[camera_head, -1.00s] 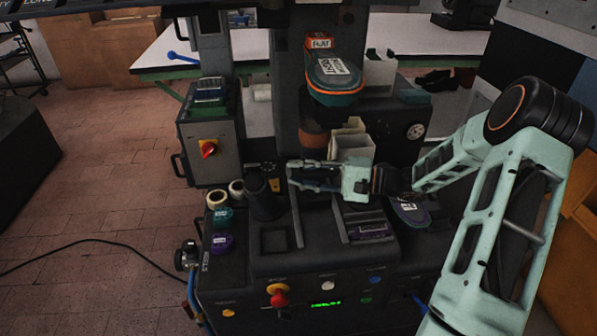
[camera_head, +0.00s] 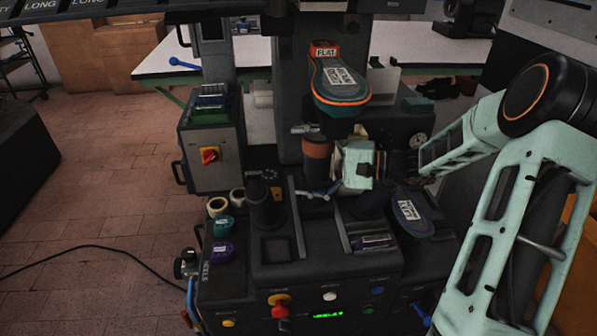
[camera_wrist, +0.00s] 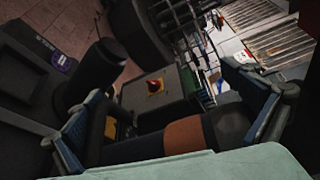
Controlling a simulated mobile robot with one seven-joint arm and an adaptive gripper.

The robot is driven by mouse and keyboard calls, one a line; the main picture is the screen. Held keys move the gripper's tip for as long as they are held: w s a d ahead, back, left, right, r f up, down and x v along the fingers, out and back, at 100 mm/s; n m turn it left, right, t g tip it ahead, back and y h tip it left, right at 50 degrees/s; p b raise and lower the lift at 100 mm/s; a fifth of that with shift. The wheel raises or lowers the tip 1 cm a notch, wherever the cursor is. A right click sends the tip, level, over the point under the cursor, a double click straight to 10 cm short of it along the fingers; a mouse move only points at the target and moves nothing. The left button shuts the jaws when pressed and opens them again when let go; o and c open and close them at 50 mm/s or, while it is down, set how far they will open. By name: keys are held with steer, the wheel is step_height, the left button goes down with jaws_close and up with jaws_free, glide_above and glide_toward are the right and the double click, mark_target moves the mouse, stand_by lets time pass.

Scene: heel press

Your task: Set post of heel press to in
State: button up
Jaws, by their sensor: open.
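The heel press (camera_head: 345,265) fills the middle of the head view. A dark upright post with a copper-brown band (camera_head: 317,150) stands below the FLAT pad (camera_head: 340,80). The wrist view shows the banded post (camera_wrist: 185,137) between the two spread fingers. I cannot tell whether either finger touches it. A second, black round post (camera_head: 264,203) stands on the left of the press deck; it also shows in the wrist view (camera_wrist: 92,75).
A control box with a red-and-yellow switch (camera_head: 209,155) stands at the left. Purple and teal rolls (camera_head: 223,250) lie on the left ledge. A labelled sole-shaped pad (camera_head: 410,212) lies right of my gripper. Buttons (camera_head: 280,305) line the press front. The floor at left is mostly clear.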

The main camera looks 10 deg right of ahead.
mark_target(320, 158)
steer(key=r, duration=0.2)
steer(key=w+r, duration=0.1)
steer(key=r, duration=0.1)
steer(key=shift+w+d, duration=0.1)
steer(key=shift+d, duration=0.3)
steer(key=shift+s+a+f, duration=0.15)
steer(key=shift+s+f, duration=0.15)
steer(key=shift+f, duration=0.35)
steer(key=shift+s+a+f, duration=0.15)
steer(key=shift+s+f, duration=0.1)
steer(key=shift+f, duration=0.35)
steer(key=shift+c, duration=0.2)
steer(key=shift+s+d+r, duration=0.2)
steer(key=shift+s, duration=0.1)
steer(key=shift+c, duration=0.2)
steer(key=shift+p+v, duration=0.4)
steer(key=shift+v, duration=1.85)
steer(key=shift+c, duration=1.1)
steer(key=shift+s+d, duration=0.45)
steer(key=c, duration=0.9)
steer(key=shift+d+f, duration=0.15)
steer(key=shift+d, duration=0.1)
steer(key=shift+c, duration=1.2)
steer(key=v, duration=0.6)
steer(key=shift+s+f+p, duration=0.25)
steer(key=shift+f+p, duration=0.15)
